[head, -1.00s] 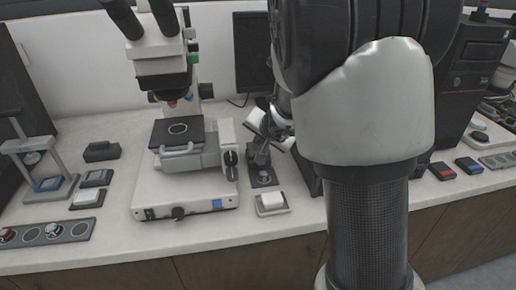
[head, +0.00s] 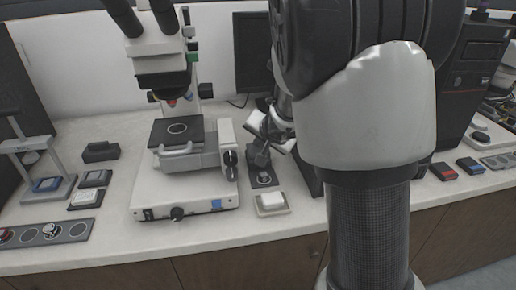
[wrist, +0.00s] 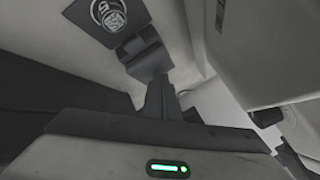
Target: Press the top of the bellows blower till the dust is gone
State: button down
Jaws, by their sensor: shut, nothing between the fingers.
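My gripper (head: 260,157) is in the head view, right of the microscope, pointing down with its dark fingers together. In the wrist view the shut fingers (wrist: 152,68) reach toward a dark plate (wrist: 106,18) bearing a round, patterned disc. The same dark plate (head: 264,181) shows in the head view, just below the fingertips. I cannot tell whether the fingers touch anything there. I cannot make out the bellows blower or any dust for certain; my arm covers much of the bench behind and to the right.
The microscope (head: 180,192) stands close on the left. A small white block in a shallow tray (head: 272,211) sits in front of the plate. A dark monitor (head: 250,50) stands behind. Red (head: 442,171) and blue (head: 470,165) small boxes lie at right.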

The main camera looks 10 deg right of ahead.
aim_at(260, 151)
jog(key=shift+f+b, duration=0.45)
jog(key=shift+b, duration=0.05)
dwell(0.3)
jog(key=shift+r, duration=0.1)
jog(key=shift+r+p, duration=1)
jog(key=shift+r, duration=0.1)
notch_tip(260, 151, up, 5)
jog(key=p, duration=0.4)
dwell(2.7)
